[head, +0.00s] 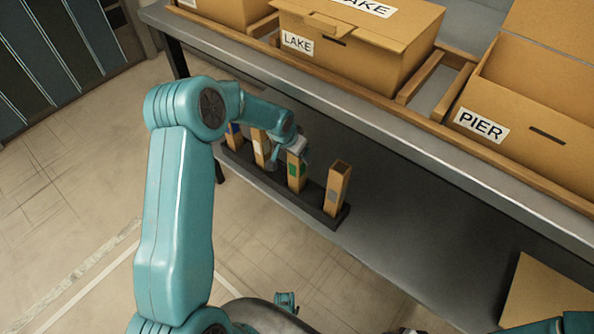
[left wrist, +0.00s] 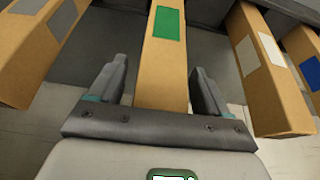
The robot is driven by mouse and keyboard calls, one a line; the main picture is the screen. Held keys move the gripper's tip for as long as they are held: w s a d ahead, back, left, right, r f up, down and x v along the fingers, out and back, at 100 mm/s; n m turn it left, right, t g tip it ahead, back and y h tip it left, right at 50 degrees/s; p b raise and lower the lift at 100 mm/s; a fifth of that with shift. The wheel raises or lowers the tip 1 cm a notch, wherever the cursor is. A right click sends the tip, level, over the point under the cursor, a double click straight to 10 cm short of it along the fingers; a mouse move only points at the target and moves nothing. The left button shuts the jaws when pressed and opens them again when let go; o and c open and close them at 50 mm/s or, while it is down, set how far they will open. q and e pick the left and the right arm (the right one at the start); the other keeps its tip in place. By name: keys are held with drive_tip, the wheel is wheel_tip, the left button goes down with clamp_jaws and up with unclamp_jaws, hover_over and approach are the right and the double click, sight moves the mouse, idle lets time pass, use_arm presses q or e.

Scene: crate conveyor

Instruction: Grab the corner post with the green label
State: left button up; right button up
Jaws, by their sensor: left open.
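The corner post with the green label (head: 295,171) stands in a dark rack (head: 323,216) on the lower shelf, among other posts. In the left wrist view this post (left wrist: 161,75) lies between the two fingers, its green label (left wrist: 167,23) beyond the fingertips. My left gripper (left wrist: 160,80) is open, with a finger on each side of the post and a visible gap on both sides. In the head view my left gripper (head: 290,152) is at the upper part of the green-labelled post and partly hides it. My right gripper does not show.
A grey-labelled post (head: 337,188) stands to the right in the head view. White-labelled (head: 260,147) and blue-labelled (head: 233,133) posts stand to the left. Above is a conveyor table edge (head: 400,140) with LAKE (head: 345,62) and PIER (head: 520,125) boxes.

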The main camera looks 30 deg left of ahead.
use_arm(q)
clamp_jaws()
drive_tip(key=shift+r, duration=0.1)
